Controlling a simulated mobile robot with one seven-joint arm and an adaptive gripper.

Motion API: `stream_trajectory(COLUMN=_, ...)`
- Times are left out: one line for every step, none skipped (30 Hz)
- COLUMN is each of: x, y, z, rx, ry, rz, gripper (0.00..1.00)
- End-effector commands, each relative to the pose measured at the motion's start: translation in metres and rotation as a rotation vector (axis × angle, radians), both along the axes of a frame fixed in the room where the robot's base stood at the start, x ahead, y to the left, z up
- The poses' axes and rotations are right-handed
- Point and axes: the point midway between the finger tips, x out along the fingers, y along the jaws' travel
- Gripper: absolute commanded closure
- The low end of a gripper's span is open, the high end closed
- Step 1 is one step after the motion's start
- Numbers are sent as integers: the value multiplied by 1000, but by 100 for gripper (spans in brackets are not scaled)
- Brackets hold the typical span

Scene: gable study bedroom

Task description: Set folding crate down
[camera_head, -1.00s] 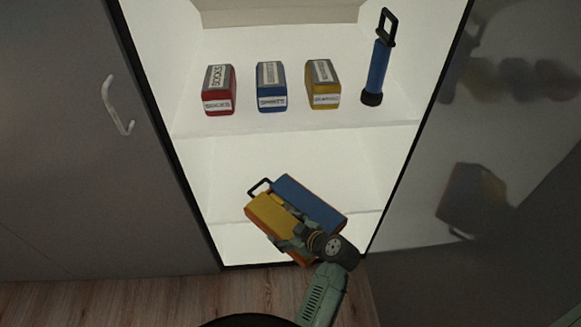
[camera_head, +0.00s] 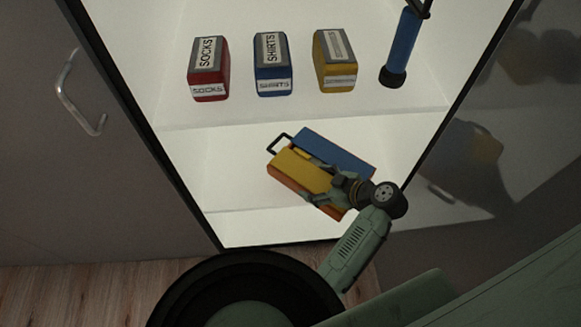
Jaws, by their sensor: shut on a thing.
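The folding crate (camera_head: 338,151) is a box with a blue panel, a yellow panel, orange sides and a black loop handle at its upper left. It is tilted in the picture, in front of or inside the lower bay of the lit white cabinet (camera_head: 235,172). My gripper (camera_head: 322,184) is shut on the crate, at the yellow part near its lower right. The fingers partly hide that side. I cannot tell whether the crate's underside touches the lower shelf.
On the shelf above stand a red socks box (camera_head: 208,70), a blue shirts box (camera_head: 272,66), a yellow box (camera_head: 335,62) and a blue cylinder with a black handle (camera_head: 401,46). A grey door with a handle (camera_head: 78,92) is left; a glossy dark panel (camera_head: 500,150) is right.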

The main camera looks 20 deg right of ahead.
Motion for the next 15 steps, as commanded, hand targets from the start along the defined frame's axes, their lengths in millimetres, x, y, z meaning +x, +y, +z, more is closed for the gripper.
stream_trajectory(x=11, y=7, z=4, rx=-2, ry=-6, rz=4, gripper=84)
stream_trajectory(x=17, y=11, z=3, rx=-2, ry=-5, rz=5, gripper=84)
stream_trajectory(x=25, y=15, z=2, rx=-1, ry=-5, rz=4, gripper=84)
stream_trajectory(x=32, y=19, z=1, rx=-1, ry=-5, rz=4, gripper=84)
stream_trajectory(x=37, y=22, z=1, rx=-2, ry=-4, rz=3, gripper=84)
stream_trajectory(x=45, y=27, z=0, rx=-1, ry=-5, rz=4, gripper=84)
stream_trajectory(x=51, y=30, z=0, rx=-1, ry=-5, rz=3, gripper=84)
stream_trajectory(x=56, y=33, z=-1, rx=-1, ry=-5, rz=3, gripper=84)
stream_trajectory(x=63, y=36, z=-2, rx=-2, ry=-6, rz=3, gripper=84)
stream_trajectory(x=67, y=39, z=-3, rx=-2, ry=-5, rz=2, gripper=84)
stream_trajectory(x=71, y=40, z=-3, rx=-2, ry=-5, rz=0, gripper=84)
stream_trajectory(x=76, y=43, z=-4, rx=-2, ry=-5, rz=1, gripper=84)
stream_trajectory(x=78, y=44, z=-5, rx=-2, ry=-5, rz=0, gripper=84)
stream_trajectory(x=81, y=46, z=-5, rx=-3, ry=-6, rz=-1, gripper=84)
stream_trajectory(x=83, y=47, z=-6, rx=-3, ry=-6, rz=-1, gripper=84)
